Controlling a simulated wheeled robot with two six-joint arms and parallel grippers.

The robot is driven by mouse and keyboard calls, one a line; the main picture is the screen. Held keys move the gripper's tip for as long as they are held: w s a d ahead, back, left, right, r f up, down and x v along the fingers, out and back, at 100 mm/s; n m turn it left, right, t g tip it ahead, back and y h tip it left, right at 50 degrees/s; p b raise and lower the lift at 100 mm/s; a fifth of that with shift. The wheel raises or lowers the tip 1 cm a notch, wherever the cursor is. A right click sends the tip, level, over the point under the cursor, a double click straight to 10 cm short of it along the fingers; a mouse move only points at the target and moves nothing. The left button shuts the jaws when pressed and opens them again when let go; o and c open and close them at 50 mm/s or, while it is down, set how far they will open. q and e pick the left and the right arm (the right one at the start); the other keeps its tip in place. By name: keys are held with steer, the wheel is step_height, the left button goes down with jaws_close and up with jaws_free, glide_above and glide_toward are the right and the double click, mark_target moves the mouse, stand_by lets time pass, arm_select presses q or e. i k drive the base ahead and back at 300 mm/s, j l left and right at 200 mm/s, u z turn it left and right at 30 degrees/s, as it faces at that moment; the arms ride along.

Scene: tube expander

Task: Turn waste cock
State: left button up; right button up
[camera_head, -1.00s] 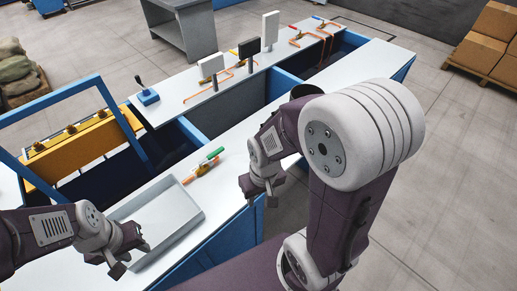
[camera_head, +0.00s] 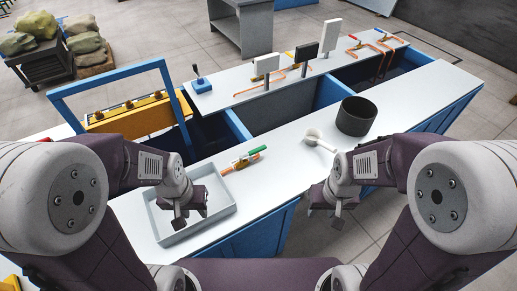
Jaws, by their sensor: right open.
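Several small valves sit on copper pipes along the far counter. One at the right has a red handle (camera_head: 353,37), with an orange-yellow one (camera_head: 384,38) near it; another yellow handle (camera_head: 289,55) is by the upright panels. I cannot tell which is the waste cock. My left gripper (camera_head: 190,217) is open and empty over the grey tray (camera_head: 228,212) on the near counter. My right gripper (camera_head: 325,217) is open and empty at the near counter's front edge. Both are well apart from the valves.
A green-handled tool (camera_head: 257,150), a pale scoop (camera_head: 318,139) and a dark pot (camera_head: 356,115) stand on the near counter (camera_head: 285,150). A blue lever box (camera_head: 202,85) and upright panels (camera_head: 329,35) stand on the far counter. A blue frame (camera_head: 108,77) is at the left.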

mark_target(251, 153)
steer(key=i+l+u, duration=0.1)
steer(key=u, duration=0.4)
steer(key=l+u, duration=0.45)
steer(key=i+l+u, duration=0.1)
steer(key=u, duration=0.4)
steer(key=l, duration=0.1)
